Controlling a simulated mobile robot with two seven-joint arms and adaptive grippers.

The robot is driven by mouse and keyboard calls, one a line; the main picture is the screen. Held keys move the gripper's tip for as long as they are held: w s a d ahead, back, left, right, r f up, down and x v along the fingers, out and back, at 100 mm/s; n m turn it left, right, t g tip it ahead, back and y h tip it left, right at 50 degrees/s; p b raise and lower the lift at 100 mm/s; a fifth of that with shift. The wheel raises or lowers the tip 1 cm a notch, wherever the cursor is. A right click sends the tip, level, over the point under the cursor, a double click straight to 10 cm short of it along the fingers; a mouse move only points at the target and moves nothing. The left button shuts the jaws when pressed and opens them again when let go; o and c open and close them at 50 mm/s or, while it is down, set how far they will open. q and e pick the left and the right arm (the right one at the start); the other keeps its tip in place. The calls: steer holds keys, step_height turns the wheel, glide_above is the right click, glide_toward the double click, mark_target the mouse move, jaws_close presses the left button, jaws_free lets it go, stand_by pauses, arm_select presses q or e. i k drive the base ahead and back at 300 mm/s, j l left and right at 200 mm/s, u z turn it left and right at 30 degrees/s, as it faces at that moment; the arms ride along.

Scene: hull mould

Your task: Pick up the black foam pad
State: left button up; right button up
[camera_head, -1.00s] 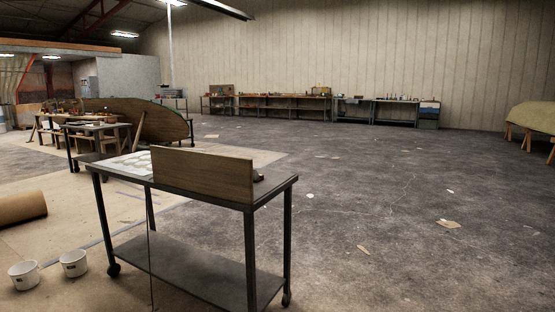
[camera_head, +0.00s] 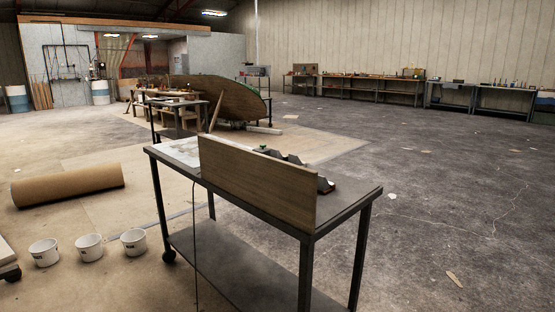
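I cannot make out a black foam pad for certain. A wheeled metal cart (camera_head: 345,205) stands in front of me. An upright wooden board (camera_head: 255,185) on its near edge hides part of the top. Behind the board, several small dark block-like items (camera_head: 292,158) show in a row, with a dark and reddish item (camera_head: 326,185) at the right end. They are too small to name. A white sheet (camera_head: 178,151) lies on the cart's left end. Neither of my grippers is in view.
A brown roll (camera_head: 68,184) and several white buckets (camera_head: 89,247) sit on the floor at left. A workbench (camera_head: 185,105) and a curved hull mould (camera_head: 220,97) stand behind the cart. Long benches (camera_head: 395,90) line the back wall. The floor to the right is mostly clear.

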mark_target(275, 154)
steer(key=l, duration=0.2)
steer(key=i+l+z, duration=0.35)
steer(key=l, duration=0.15)
steer(key=i+l+z, duration=0.2)
steer(key=l, duration=0.15)
steer(key=i+l+z, duration=0.7)
steer(key=i, duration=0.35)
steer(key=i+l+z, duration=0.2)
steer(key=i, duration=0.25)
steer(key=i+u, duration=0.25)
steer(key=i, duration=0.25)
steer(key=i+u, duration=0.25)
steer(key=i, duration=0.25)
steer(key=i+l+u, duration=0.25)
steer(key=i, duration=0.2)
steer(key=i+u, duration=0.85)
steer(key=i+l+u, duration=0.2)
steer(key=u, duration=0.25)
steer(key=i+l+u, duration=0.15)
steer(key=u, duration=0.2)
steer(key=i+l+u, duration=0.25)
steer(key=u, duration=0.15)
steer(key=i+l+u, duration=0.35)
